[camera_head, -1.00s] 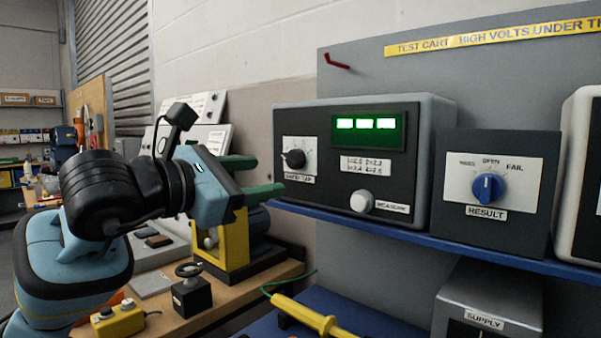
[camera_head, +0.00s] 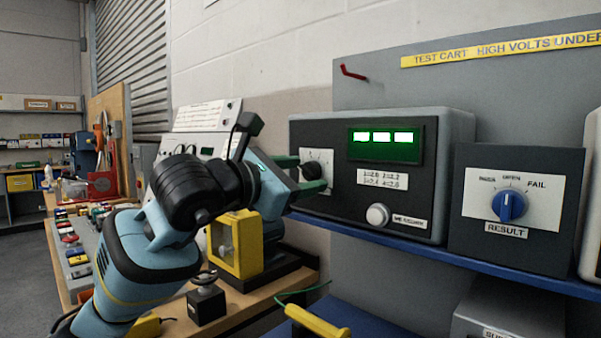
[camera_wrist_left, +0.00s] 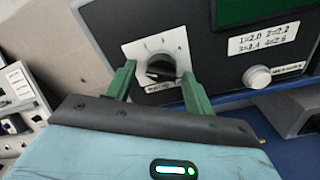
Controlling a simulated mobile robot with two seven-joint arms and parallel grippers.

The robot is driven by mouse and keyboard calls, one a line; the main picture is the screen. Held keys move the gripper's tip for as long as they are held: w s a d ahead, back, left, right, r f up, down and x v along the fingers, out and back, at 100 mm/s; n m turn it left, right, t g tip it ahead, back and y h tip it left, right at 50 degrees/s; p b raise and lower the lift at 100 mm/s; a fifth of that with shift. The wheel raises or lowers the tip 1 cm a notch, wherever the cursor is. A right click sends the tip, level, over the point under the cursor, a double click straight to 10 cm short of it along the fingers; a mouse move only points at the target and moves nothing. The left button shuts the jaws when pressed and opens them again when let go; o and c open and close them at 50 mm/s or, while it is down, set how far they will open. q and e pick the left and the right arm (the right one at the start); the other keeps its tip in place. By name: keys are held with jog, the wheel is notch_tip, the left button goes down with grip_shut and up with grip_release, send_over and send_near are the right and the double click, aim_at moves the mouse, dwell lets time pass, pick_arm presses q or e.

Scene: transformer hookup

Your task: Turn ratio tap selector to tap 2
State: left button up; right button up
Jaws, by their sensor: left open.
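The ratio tap selector (camera_wrist_left: 161,67) is a black knob on a white dial plate at the left of the ratio meter's dark front. My left gripper (camera_wrist_left: 159,82) has its two green fingers apart, one on each side of the knob in the left wrist view. I cannot tell whether they touch it. In the head view the left gripper (camera_head: 302,172) is at the dial plate (camera_head: 320,160) and partly hides the knob. The meter (camera_head: 345,200) has a lit green display (camera_head: 385,139) and a label listing taps 1 to 4. My right gripper is not in view.
A white push knob (camera_head: 378,215) sits below the label. The meter stands on a blue shelf (camera_head: 440,257) beside a result box with a blue knob (camera_head: 509,206). A yellow-framed device (camera_head: 235,245) and a black handwheel block (camera_head: 206,302) stand on the bench below my arm.

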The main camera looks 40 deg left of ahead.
pick_arm(q)
jog(key=shift+w, duration=0.2)
jog(key=shift+c, duration=0.2)
jog(key=c, duration=0.9)
jog(key=m+p, duration=0.1)
jog(key=m, duration=0.2)
jog(key=shift+m, duration=0.3)
jog(key=shift+a+m+p, duration=0.1)
jog(key=shift+m+p, duration=0.3)
jog(key=shift+m, duration=1.7)
